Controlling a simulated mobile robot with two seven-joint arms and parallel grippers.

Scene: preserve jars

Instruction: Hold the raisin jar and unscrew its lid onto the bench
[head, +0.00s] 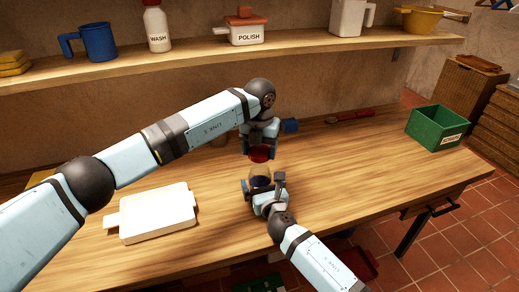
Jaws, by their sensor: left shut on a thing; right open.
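The raisin jar (261,173) is a small clear jar with dark contents, upright near the middle of the wooden bench (345,170). My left gripper (260,150) points down from above and is shut on the red lid (260,155), right over the jar's mouth. I cannot tell whether the lid still touches the jar. My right gripper (264,183) comes from the front, low down, with its open fingers on either side of the jar. The fingers hide part of the jar's lower sides.
A white tray (155,213) lies at the left of the bench. A green crate (437,128) stands at the right end. A shelf (200,57) runs above the back. Bench right of the jar is clear.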

